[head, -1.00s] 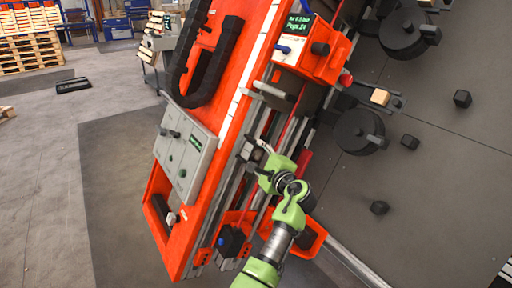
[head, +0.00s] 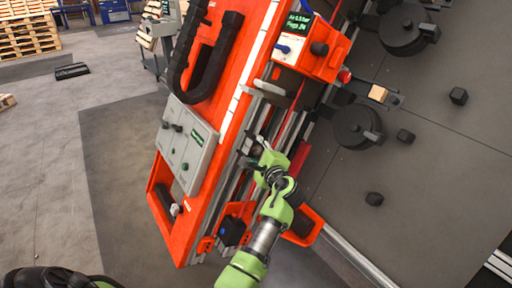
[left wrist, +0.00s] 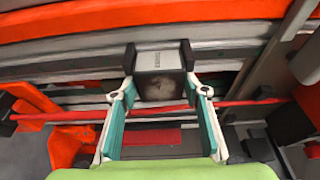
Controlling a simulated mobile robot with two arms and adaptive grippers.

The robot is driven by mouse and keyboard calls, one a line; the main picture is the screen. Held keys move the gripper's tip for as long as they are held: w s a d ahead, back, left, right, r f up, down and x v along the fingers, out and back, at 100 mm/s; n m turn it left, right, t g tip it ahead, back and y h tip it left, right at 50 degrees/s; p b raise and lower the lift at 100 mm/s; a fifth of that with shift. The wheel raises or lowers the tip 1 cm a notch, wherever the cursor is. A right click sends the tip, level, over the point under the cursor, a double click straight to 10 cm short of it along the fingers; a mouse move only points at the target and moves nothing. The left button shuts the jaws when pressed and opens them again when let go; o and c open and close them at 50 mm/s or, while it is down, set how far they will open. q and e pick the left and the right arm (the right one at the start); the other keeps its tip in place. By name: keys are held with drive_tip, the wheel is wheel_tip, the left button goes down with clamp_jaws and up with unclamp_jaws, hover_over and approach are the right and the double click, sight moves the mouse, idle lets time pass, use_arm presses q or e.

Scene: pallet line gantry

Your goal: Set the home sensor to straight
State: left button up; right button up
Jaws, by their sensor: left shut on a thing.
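The home sensor appears to be the small dark block with a grey labelled face (left wrist: 160,68) in the left wrist view. It sits in front of the grey rails of the orange gantry (head: 225,130). My left gripper (left wrist: 162,92) has one finger on each side of the block and is shut on it. In the head view my left gripper (head: 257,153) is at the rails on the gantry's right side, and the block is mostly hidden there. The block's label is too small to read, and I cannot tell its angle exactly. My right gripper is not in view.
A red rod (left wrist: 240,104) runs across just behind the fingers. A grey panel with knobs (head: 187,144) lies on the gantry to the left. A control box with a display (head: 310,45) is above. Dark rollers (head: 357,127) stand to the right. Open floor is at left.

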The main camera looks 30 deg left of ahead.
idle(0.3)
use_arm(q)
drive_tip(key=o, duration=1.1)
drive_tip(key=v, duration=0.7)
drive_tip(key=shift+s+d, duration=0.15)
drive_tip(key=shift+r, duration=0.1)
